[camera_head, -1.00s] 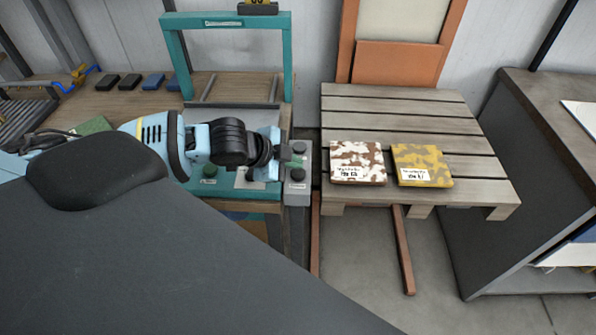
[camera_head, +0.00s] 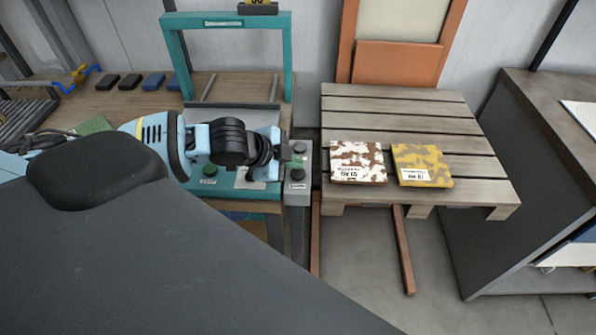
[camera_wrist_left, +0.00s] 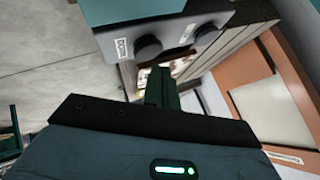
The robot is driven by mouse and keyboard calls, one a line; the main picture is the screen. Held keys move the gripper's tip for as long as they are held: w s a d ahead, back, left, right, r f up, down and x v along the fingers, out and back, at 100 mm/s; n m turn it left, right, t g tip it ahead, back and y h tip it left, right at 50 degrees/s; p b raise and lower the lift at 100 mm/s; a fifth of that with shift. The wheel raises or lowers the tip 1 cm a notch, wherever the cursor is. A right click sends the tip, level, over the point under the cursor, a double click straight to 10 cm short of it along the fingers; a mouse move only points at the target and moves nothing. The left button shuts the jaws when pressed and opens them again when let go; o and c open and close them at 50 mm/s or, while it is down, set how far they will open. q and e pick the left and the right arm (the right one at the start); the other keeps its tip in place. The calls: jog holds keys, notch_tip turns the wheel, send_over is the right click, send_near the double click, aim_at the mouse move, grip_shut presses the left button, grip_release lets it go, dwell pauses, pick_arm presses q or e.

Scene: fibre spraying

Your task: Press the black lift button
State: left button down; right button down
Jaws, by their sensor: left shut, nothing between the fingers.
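A grey control box (camera_head: 298,190) stands at the right side of the teal frame, with two black buttons on its top. The far black button (camera_head: 299,147) is close beside my left gripper's tip, and the near black button (camera_head: 298,174) is clear of it. In the left wrist view both show as round black knobs, one at left (camera_wrist_left: 148,47) and one at right (camera_wrist_left: 207,33), each by a small label. My left gripper (camera_head: 288,152) is shut and empty; its dark green fingers (camera_wrist_left: 161,87) point towards the box. Contact with a button cannot be told. My right gripper is out of view.
A teal frame (camera_head: 172,60) stands over the bench behind my left arm. A wooden pallet (camera_head: 400,105) at right carries a brown-white package (camera_head: 358,162) and a yellow package (camera_head: 422,165). A dark cabinet (camera_head: 500,190) is further right.

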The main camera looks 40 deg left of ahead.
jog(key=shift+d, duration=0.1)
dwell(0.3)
pick_arm(q)
jog(key=shift+f, duration=0.4)
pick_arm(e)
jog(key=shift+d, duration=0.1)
